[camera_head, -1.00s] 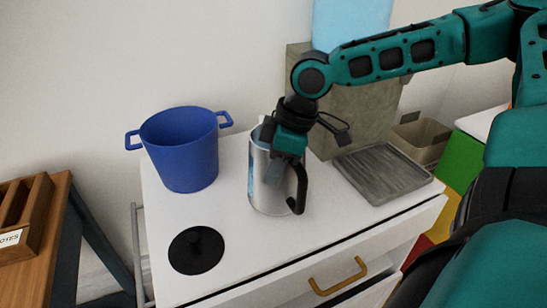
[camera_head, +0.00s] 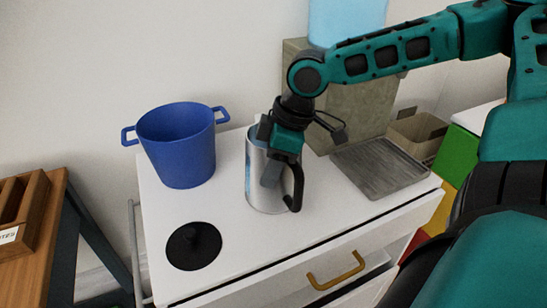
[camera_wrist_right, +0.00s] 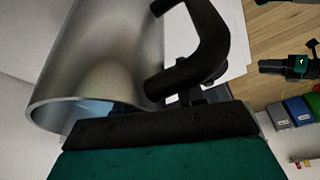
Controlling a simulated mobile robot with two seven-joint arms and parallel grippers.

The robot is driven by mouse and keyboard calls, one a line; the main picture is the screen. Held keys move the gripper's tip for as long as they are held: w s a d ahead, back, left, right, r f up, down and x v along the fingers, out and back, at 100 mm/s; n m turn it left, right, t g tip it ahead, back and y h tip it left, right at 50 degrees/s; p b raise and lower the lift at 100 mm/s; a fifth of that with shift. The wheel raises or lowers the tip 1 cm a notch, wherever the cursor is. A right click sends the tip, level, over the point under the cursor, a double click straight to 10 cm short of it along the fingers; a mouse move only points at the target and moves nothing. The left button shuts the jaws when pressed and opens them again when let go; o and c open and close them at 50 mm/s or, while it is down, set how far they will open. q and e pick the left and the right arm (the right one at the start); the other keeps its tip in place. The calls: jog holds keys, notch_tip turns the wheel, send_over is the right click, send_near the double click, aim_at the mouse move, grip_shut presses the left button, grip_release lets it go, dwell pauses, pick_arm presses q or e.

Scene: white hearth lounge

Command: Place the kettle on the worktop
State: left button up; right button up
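The kettle (camera_head: 258,186) is a silver metal cylinder with a black handle (camera_head: 296,188) on its right side. It stands upright on the white worktop (camera_head: 245,245). My right gripper (camera_head: 272,172) comes down from above at the kettle's upper right, close to the rim and handle. Its fingers overlap the kettle, and whether they close on it is hidden. In the right wrist view the kettle's wall and rim (camera_wrist_right: 112,50) and its handle (camera_wrist_right: 208,45) are right against the gripper.
A blue pot (camera_head: 180,150) stands left of the kettle. A grey ribbed tray (camera_head: 382,168) lies to the right. A drawer with a brass handle (camera_head: 336,271) is below. Free worktop lies in front of the kettle.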

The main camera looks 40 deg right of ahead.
jog(key=p+v, duration=0.5)
jog(key=v, duration=0.6)
jog(key=shift+r, duration=0.4)
pick_arm(q)
jog(key=shift+s+a+r+y, duration=0.15)
jog(key=shift+s+a+r, duration=0.15)
jog(key=shift+a+r, duration=0.2)
jog(key=shift+s+a+r+y, duration=0.15)
jog(key=shift+s+a+r, duration=0.1)
jog(key=shift+a+r, duration=0.25)
pick_arm(e)
jog(key=shift+d+r, duration=0.1)
jog(key=shift+r, duration=0.05)
pick_arm(q)
jog(key=shift+a+f, duration=0.1)
pick_arm(e)
jog(key=shift+s, duration=0.15)
